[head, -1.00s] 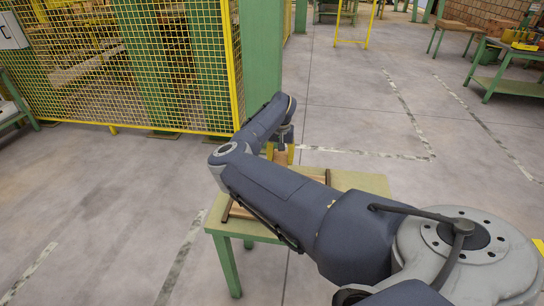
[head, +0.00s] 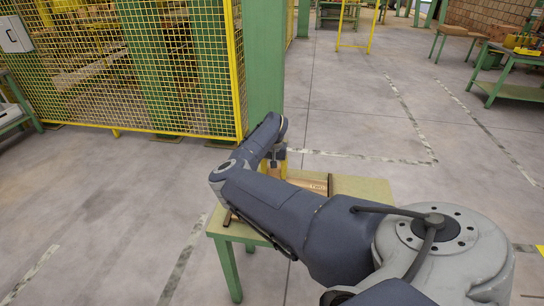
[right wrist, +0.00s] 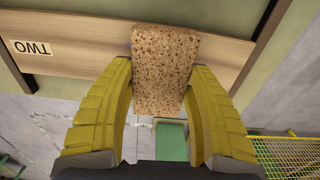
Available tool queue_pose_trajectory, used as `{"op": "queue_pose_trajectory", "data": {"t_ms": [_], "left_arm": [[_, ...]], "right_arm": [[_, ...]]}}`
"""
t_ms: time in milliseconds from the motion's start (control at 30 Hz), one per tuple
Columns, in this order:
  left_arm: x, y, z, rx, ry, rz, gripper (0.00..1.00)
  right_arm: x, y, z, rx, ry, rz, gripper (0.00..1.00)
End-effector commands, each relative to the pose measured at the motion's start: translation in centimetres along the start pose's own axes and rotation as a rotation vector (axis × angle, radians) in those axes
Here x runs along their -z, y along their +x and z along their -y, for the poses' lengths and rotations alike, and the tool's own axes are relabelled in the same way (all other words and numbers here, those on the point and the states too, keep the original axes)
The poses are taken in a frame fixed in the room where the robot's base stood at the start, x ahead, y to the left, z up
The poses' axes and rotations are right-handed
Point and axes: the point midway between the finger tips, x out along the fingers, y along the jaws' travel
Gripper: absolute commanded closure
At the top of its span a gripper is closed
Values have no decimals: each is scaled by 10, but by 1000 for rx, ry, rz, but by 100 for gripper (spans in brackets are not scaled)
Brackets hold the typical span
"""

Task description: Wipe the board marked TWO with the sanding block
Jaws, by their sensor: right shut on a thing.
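The board marked TWO (right wrist: 80,57) is a pale wooden strip with a white label at its left end in the right wrist view. In the head view part of this board (head: 312,184) shows on the green table, behind my right forearm. My right gripper (right wrist: 160,85) has yellow fingers shut on the sanding block (right wrist: 165,60), a speckled brown block. The block overlaps the board in that view; I cannot tell whether they touch. In the head view the right gripper (head: 275,159) is above the table and partly hidden. My left gripper is not in view.
The green table (head: 362,187) has bare top to the right of the board. A dark frame rail (right wrist: 262,42) runs beside the board. A yellow mesh fence (head: 180,80) and a green post (head: 263,60) stand behind the table. Open floor lies around it.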

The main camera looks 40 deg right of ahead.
Motion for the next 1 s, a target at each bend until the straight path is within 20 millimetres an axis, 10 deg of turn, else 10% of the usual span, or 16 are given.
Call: {"op": "queue_pose_trajectory", "data": {"t_ms": [233,1000], "left_arm": [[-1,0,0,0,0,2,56],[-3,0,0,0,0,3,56]], "right_arm": [[1,29,-11,-2,10,2,74],[-3,28,-58,-1,-13,0,79]]}}
